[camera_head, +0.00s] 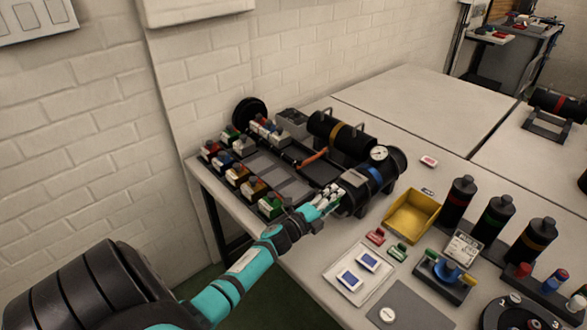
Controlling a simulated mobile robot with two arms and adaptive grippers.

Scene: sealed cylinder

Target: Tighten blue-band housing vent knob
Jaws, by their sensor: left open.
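The blue-band housing (396,163) is a black cylinder lying on its side on the table, with a blue band (375,174) around it and a round white gauge (379,153) on top. Its vent knob cannot be made out; my gripper covers part of the housing's near left side. My left gripper (326,199) is open, its pale fingers close beside the near left end of the housing. Whether they touch it cannot be told. My right gripper is not in view.
A yellow-band cylinder (328,127) lies behind. Several small coloured blocks (254,188) line the table's left side. A yellow bin (411,218) stands right of the housing, with upright banded bottles (493,221) beyond. A tray (343,284) lies in front.

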